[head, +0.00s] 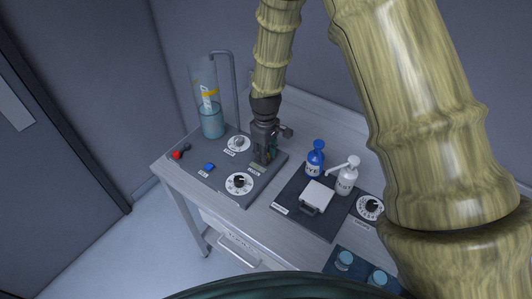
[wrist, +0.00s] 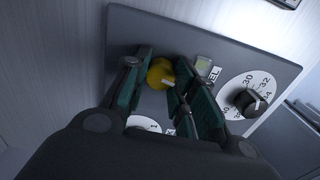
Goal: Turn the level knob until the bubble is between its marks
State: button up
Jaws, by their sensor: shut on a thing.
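A yellow level knob (wrist: 158,74) sits on the dark panel (wrist: 128,30) in the wrist view. My gripper (wrist: 165,92) has its two green-padded fingers on either side of the knob and is shut on it. In the head view my gripper (head: 264,158) points down at the panel's right part and hides the knob. A small pale level window (wrist: 204,68) lies beside the knob, above a partly covered label ending in "EL". The bubble and its marks are too small to make out.
A black knob on a white dial (head: 239,183) is close to my gripper, as is another white dial (head: 238,143). A clear water column (head: 211,120) stands behind. Blue (head: 315,160) and white (head: 347,178) bottles stand to the right.

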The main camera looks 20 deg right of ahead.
jog(key=shift+r, duration=0.1)
jog(key=o, duration=1)
jog(key=shift+o, duration=0.2)
notch_tip(320, 180, up, 12)
jog(key=shift+d, duration=0.1)
